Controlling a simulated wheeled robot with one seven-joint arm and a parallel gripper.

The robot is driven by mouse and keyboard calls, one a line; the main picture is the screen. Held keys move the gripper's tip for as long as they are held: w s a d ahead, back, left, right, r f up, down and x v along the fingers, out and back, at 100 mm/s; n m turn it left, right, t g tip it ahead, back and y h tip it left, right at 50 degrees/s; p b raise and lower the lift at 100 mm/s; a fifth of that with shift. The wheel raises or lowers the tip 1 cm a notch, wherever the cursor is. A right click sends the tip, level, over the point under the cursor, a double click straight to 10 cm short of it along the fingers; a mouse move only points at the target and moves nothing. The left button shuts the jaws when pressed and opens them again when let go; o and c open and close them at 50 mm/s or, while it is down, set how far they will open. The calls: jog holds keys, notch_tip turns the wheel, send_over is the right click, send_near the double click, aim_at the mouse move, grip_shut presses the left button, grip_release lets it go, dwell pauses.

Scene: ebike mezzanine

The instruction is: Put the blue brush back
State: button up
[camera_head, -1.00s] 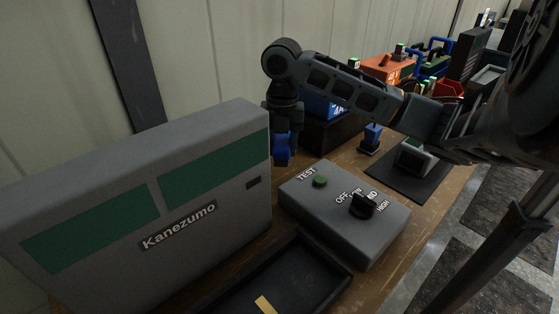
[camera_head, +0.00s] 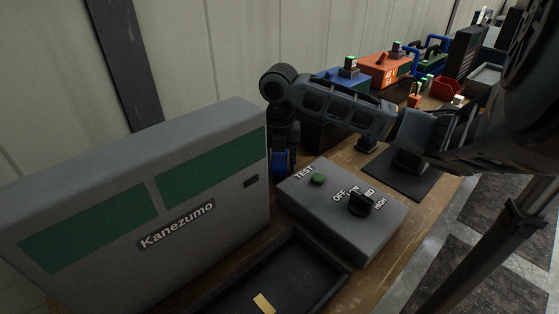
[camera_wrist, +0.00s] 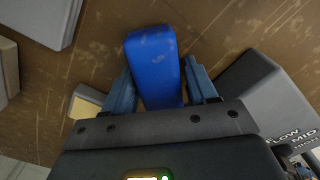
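The blue brush (camera_wrist: 154,65) is between the two fingers of my gripper (camera_wrist: 163,85) in the wrist view, with its blue body extending past the fingertips over the brown wooden bench. My gripper appears shut on it. In the head view my gripper (camera_head: 283,160) points down behind the grey control box and beside the right end of the Kanezumo case. A small blue part of the brush (camera_head: 279,162) shows there; its lower end is hidden behind the case and box. I cannot tell whether it touches the bench.
The grey Kanezumo case (camera_head: 140,215) stands at left. The control box (camera_head: 330,215) with a green button and black knob is close right of my gripper. A black tray (camera_head: 275,285) lies in front. A dark mat (camera_head: 405,180) and an orange unit (camera_head: 380,72) are farther along the bench.

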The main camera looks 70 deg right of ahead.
aim_at(280, 156)
jog(key=shift+o, duration=1.3)
jog(key=shift+r, duration=0.1)
notch_tip(280, 156, up, 12)
jog(key=shift+r+b, duration=0.15)
jog(key=shift+b, duration=0.25)
